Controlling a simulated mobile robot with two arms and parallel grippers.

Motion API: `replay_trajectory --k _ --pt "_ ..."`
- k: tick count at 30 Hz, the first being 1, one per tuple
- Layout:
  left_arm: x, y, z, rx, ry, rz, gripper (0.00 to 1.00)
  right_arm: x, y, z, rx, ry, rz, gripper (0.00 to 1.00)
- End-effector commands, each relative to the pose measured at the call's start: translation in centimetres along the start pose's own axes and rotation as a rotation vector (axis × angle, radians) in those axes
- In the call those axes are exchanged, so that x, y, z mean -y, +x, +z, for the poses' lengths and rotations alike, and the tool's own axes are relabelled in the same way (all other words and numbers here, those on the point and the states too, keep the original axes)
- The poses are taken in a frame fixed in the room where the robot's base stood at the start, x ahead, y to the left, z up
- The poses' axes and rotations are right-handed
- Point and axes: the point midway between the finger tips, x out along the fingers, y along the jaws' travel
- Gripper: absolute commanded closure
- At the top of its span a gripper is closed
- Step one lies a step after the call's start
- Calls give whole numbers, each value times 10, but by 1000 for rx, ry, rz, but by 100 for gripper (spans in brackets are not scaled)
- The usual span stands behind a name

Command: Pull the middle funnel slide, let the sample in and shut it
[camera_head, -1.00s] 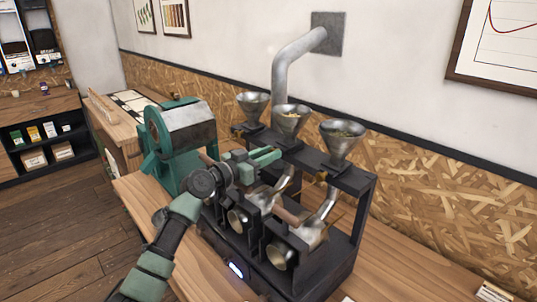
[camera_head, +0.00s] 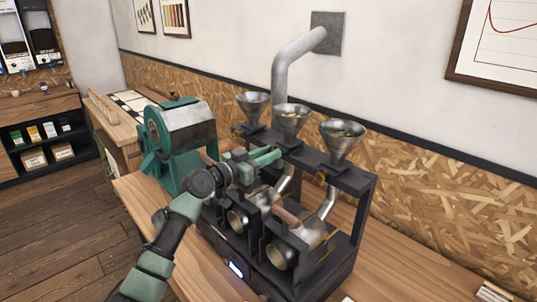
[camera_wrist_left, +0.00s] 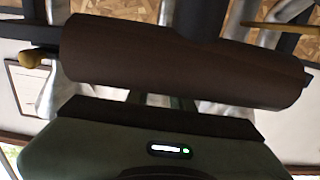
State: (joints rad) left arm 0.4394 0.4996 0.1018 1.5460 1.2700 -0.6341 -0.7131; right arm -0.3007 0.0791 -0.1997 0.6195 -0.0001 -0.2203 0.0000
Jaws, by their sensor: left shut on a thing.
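The sample roaster (camera_head: 355,185) is a black frame carrying three metal funnels in a row. The middle funnel (camera_head: 291,122) holds some beans; its rim and cone show in the head view. My left gripper (camera_head: 264,158) reaches in from the left, level with the frame's top bar, just below and left of the middle funnel. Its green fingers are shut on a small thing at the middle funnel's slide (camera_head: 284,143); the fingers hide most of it. In the left wrist view a dark brown cylinder (camera_wrist_left: 185,62) crosses close to the gripper. My right gripper is out of view.
The left funnel (camera_head: 252,104) and the right funnel (camera_head: 342,142) stand on either side. Below are metal drums (camera_head: 280,252) with wooden handles. A green machine (camera_head: 180,135) stands close behind my gripper on the left.

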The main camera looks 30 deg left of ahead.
Motion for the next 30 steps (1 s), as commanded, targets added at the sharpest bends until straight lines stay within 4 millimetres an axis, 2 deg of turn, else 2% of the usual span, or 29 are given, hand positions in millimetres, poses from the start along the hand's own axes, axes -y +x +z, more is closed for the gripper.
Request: replay_trajectory --k 8,16,25,26,27,30 --pt "0 -2 1 1 1 -1 100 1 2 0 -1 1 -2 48" --pt "0 -32 2 0 3 -1 100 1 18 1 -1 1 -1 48" --pt "0 -33 -1 -1 0 -1 100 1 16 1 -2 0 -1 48" --pt "0 -33 -1 -1 0 -1 69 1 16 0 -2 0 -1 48" --pt "0 -33 -1 -1 0 -1 58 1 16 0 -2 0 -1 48" --pt "0 -33 0 -1 0 0 56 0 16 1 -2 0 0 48"
